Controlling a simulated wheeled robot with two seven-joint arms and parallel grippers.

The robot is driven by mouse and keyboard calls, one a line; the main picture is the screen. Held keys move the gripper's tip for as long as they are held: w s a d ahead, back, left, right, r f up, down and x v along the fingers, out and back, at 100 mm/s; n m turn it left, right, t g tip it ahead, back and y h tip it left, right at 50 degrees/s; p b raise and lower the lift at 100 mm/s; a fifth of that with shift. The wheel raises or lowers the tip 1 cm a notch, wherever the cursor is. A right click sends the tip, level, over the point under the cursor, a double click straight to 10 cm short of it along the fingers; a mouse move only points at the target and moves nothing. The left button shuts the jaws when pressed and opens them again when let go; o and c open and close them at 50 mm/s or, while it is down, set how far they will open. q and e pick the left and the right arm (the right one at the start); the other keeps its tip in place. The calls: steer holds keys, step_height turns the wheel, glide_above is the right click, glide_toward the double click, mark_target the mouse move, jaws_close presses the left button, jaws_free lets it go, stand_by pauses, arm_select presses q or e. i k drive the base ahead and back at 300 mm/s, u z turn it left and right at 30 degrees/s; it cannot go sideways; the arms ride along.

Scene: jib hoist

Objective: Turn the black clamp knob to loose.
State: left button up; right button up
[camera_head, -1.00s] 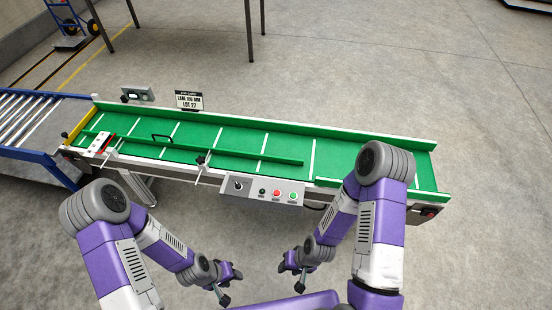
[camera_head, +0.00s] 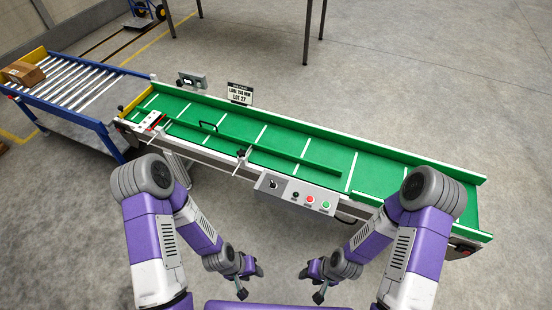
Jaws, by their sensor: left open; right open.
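A small black clamp knob (camera_head: 241,153) sits on the near side of the green conveyor (camera_head: 365,172), by a thin rod at the guide rail (camera_head: 290,156). Its turned position is too small to tell. My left gripper (camera_head: 250,284) is open and empty, low in front of the conveyor and well apart from the knob. My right gripper (camera_head: 311,286) is also open and empty, to the right of the left one and apart from the conveyor.
A control box (camera_head: 296,195) with a black switch and several buttons juts from the conveyor's near side. A sign (camera_head: 240,93) stands behind the belt. A roller table (camera_head: 75,83) with a cardboard box (camera_head: 24,73) adjoins at left. Floor in front is clear.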

mark_target(242, 154)
steer(key=z, duration=0.55)
steer(key=k, duration=0.65)
steer(key=z, duration=0.35)
steer(key=i, duration=1.35)
steer(key=u, duration=1.45)
steer(key=i, duration=0.95)
steer(key=u, duration=1.15)
